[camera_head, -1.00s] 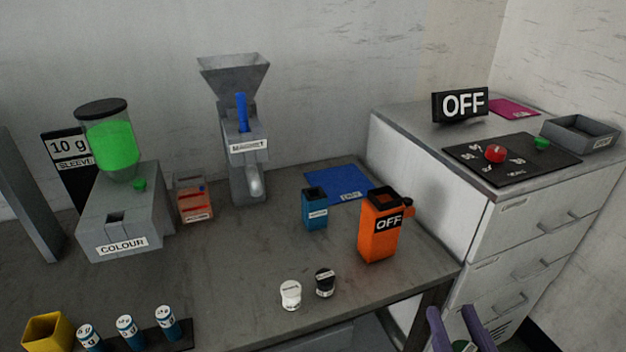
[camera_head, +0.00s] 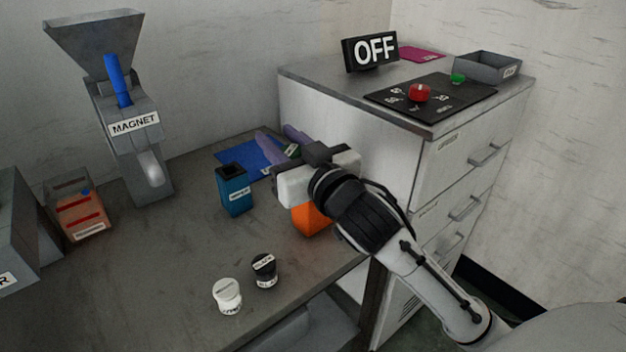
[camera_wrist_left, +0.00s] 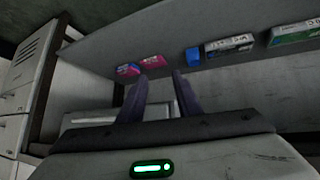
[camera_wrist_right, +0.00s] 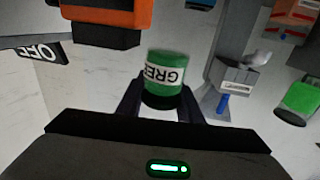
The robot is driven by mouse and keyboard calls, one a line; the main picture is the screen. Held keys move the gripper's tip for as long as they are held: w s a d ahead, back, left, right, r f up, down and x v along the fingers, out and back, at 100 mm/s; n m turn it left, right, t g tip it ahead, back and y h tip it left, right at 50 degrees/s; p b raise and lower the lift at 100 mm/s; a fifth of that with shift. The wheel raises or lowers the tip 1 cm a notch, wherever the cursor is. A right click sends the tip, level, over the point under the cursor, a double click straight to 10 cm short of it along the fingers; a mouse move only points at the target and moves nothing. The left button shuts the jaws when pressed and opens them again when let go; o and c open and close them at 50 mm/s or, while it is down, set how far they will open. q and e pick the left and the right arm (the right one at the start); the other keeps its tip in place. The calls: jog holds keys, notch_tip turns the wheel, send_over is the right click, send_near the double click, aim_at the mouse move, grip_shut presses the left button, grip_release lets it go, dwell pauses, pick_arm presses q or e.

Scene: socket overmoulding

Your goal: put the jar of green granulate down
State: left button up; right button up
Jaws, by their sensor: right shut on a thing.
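The jar of green granulate (camera_wrist_right: 166,75) is a small green cylinder with a white label, held between the two fingers of my right gripper (camera_wrist_right: 160,92) in the right wrist view. In the head view my right gripper (camera_head: 283,138) is over the right part of the blue mat (camera_head: 232,155), and the jar is mostly hidden by it. I cannot tell whether the jar touches the mat. My left gripper (camera_wrist_left: 160,76) is open and empty in the left wrist view, and out of the head view.
A teal container (camera_head: 234,192) stands just left of my right gripper. An orange box (camera_head: 311,218) is partly hidden behind the gripper. White (camera_head: 227,297) and black (camera_head: 264,271) jars stand near the front edge. The magnet hopper (camera_head: 132,122) is at left, a drawer cabinet (camera_head: 345,125) at right.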

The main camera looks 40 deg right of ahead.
jog(key=w+d+r+m+h+b, duration=0.1)
jog(key=w+d+r+b, duration=0.1)
jog(key=d+r, duration=0.2)
jog(key=w+d+r+h+b, duration=0.1)
jog(key=w+d+r+b, duration=0.1)
jog(key=d+r, duration=0.15)
notch_tip(320, 180, down, 9)
jog(key=b, duration=0.2)
jog(key=shift+s+r+m, duration=0.15)
jog(key=shift+s+m, duration=0.15)
jog(key=o, duration=0.6)
jog(key=shift+f, duration=0.2)
jog(key=o, duration=0.5)
jog(key=shift+c, duration=0.2)
jog(key=shift+r, duration=0.2)
jog(key=shift+a, duration=0.1)
